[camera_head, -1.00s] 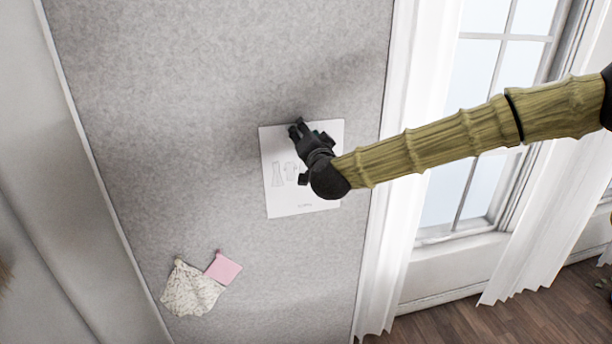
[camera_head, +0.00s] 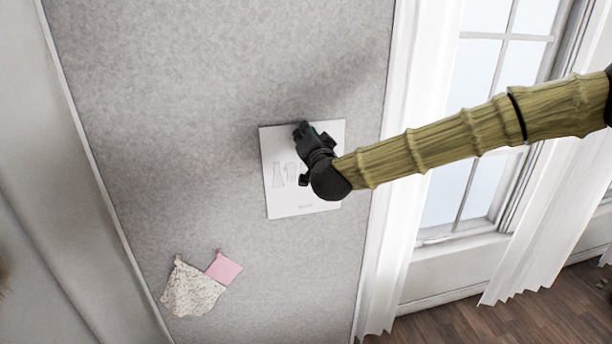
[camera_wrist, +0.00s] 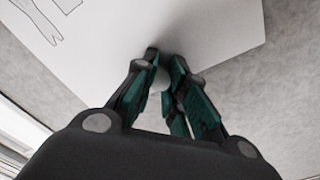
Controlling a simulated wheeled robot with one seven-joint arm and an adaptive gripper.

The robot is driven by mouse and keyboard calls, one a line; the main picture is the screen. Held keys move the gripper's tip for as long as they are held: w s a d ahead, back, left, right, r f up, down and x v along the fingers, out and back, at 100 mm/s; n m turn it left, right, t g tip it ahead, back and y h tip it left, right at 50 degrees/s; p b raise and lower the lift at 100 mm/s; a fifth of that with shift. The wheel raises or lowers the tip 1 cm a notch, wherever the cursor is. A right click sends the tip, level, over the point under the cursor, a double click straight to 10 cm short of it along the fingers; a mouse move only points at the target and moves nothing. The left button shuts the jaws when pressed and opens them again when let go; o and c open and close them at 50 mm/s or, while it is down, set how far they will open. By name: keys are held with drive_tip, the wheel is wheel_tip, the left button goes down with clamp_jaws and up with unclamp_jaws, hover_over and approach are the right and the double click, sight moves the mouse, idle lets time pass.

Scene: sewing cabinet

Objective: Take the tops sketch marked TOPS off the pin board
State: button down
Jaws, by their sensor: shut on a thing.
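The tops sketch (camera_head: 284,201) is a white sheet with thin garment outlines, flat against the grey pin board (camera_head: 210,90). Lettering near its lower edge is too small to read. My gripper (camera_head: 302,130) is at the sheet's top edge and hides part of the drawing. In the wrist view, the sketch (camera_wrist: 205,28) spreads beyond the fingertips. There my gripper (camera_wrist: 160,72) is shut at the sheet's edge, with a small pale round piece, perhaps a pin head, between the fingers. The exact grip is partly hidden.
A speckled cloth swatch (camera_head: 192,291) and a pink swatch (camera_head: 224,267) hang lower on the board, clear of my arm. A white curtain (camera_head: 405,130) and a window (camera_head: 480,130) are to the right. The board around the sheet is bare.

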drive_tip(key=shift+s+d, duration=0.15)
drive_tip(key=shift+s, duration=0.3)
drive_tip(key=shift+b+v, duration=0.3)
drive_tip(key=shift+v, duration=0.55)
drive_tip(key=b+v, duration=0.1)
drive_tip(key=v, duration=0.9)
idle(0.6)
